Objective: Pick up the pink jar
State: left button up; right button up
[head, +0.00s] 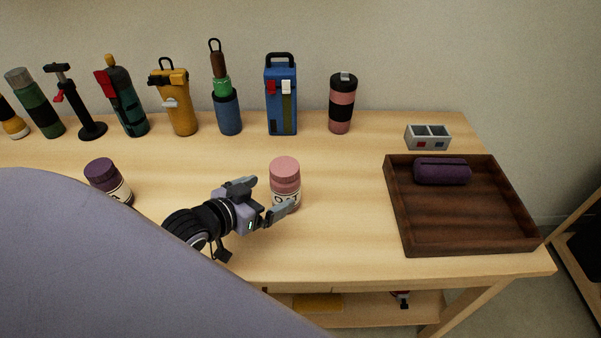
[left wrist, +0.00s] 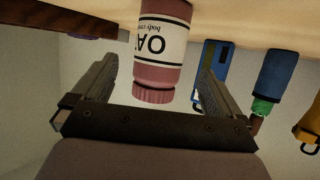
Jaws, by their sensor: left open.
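The pink jar (head: 285,172), with a pink lid and a pale label, stands upright on the wooden table near the middle. My left gripper (head: 274,199) is open and level with the jar, reaching it from the left and front. One finger is on the jar's far left side and the other crosses in front of its lower part. In the left wrist view the jar (left wrist: 160,75) shows upside down, between the open fingers, with a gap on both sides. My right gripper is not in view.
A purple jar (head: 101,173) stands at the left. A row of bottles and a pump line the back, with a pink-black tumbler (head: 342,103). A dark wooden tray (head: 395,215) holding a purple case (head: 442,171) lies right, before a small grey box (head: 428,137). Table between jar and tray is clear.

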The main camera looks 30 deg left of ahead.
pick_arm(q)
jog(key=shift+x, duration=0.85)
jog(key=shift+f+x, duration=0.1)
jog(key=shift+x, duration=1.25)
jog(key=shift+f+x, duration=0.15)
jog(key=shift+x, duration=1.25)
jog(key=shift+s, duration=0.1)
jog(key=shift+r, duration=0.15)
jog(key=c, duration=1.3)
